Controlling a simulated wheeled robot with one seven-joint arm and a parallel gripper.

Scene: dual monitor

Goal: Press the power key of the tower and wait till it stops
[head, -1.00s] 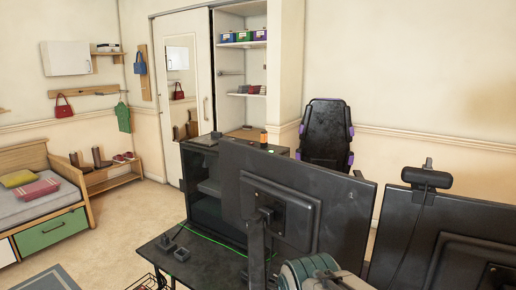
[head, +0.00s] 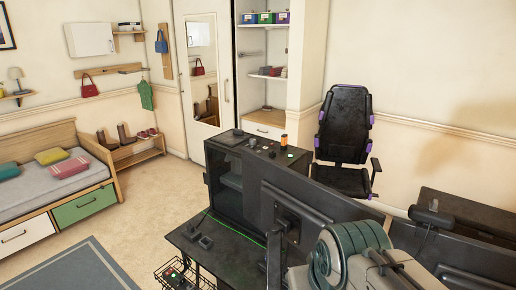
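Part of my arm shows large at the bottom right, in front of the monitors. My gripper is not visible.
A black monitor (head: 315,205) hides the tower's lower right side, and a second monitor (head: 455,250) stands to its right. An orange-and-black can (head: 284,141) stands by the tower's top. A gaming chair (head: 345,130) is behind. Floor is open at left.

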